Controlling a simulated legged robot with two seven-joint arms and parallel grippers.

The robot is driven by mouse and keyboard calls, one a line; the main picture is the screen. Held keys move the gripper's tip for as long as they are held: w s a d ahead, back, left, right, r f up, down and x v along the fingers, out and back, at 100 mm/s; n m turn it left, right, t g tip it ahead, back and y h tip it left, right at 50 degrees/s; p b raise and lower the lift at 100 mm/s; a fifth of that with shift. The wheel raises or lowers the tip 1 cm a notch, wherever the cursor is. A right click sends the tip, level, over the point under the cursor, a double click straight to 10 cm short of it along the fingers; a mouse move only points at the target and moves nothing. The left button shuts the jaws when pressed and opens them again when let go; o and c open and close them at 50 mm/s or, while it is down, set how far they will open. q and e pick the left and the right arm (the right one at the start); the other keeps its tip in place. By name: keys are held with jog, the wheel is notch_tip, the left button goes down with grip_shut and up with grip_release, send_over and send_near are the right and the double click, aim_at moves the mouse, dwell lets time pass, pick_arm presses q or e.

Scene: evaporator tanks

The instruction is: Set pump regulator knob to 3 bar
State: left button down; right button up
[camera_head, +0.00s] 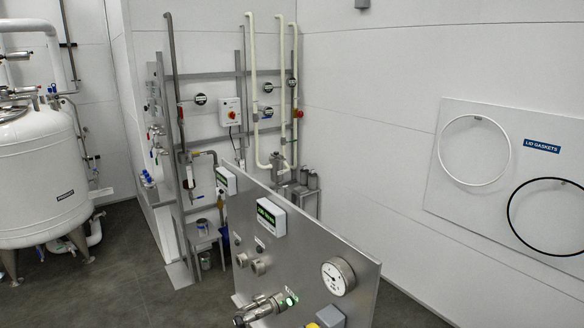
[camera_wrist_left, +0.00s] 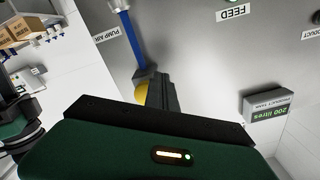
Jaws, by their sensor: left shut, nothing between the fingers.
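In the left wrist view, the dark fingers of my left gripper (camera_wrist_left: 160,92) are shut and empty. They point at the steel panel, which shows upside down here. A yellow round part, perhaps the regulator knob (camera_wrist_left: 141,96), shows just left of the fingertips, partly hidden by them. A blue hose (camera_wrist_left: 131,40) runs to a dark part at the fingertips, beside the "PUMP AIR" label (camera_wrist_left: 107,34). I cannot tell whether the fingers touch the yellow part. In the head view, only a sliver of yellow shows at the bottom edge by a grey box (camera_head: 331,316). No knob setting is readable.
The steel panel (camera_head: 300,245) carries a round gauge (camera_head: 338,276), a metal valve fitting (camera_head: 262,309) and a green-and-white display box (camera_head: 272,215). A "200 litres" box (camera_wrist_left: 267,105) shows in the wrist view.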

pick_arm(q)
jog(key=v, duration=0.6)
jog(key=shift+w+a+f, duration=0.15)
jog(key=shift+a+f, duration=0.05)
jog(key=shift+a, duration=0.1)
